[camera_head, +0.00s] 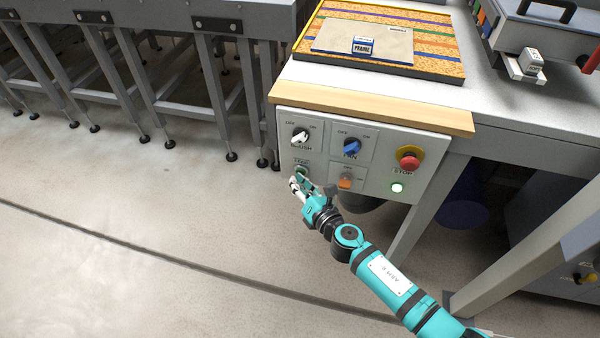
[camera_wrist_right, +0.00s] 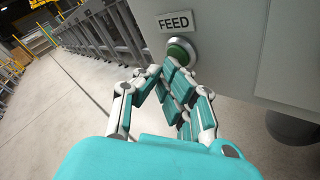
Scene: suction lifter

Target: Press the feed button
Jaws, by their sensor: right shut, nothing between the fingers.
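The feed button is a round green button in a metal ring (camera_wrist_right: 181,51), under a plate reading FEED (camera_wrist_right: 174,21) in the right wrist view. In the head view the feed button (camera_head: 301,169) sits at the lower left of the white control panel (camera_head: 434,147), partly covered by my gripper. My right gripper (camera_head: 295,184) is shut and empty. Its fingertips are at the lower left of the button; in the right wrist view the gripper (camera_wrist_right: 155,70) overlaps the button's lower edge. I cannot tell whether it touches. My left gripper is not in view.
A wooden ledge (camera_head: 390,108) juts out above. Open floor (camera_head: 150,240) lies left.

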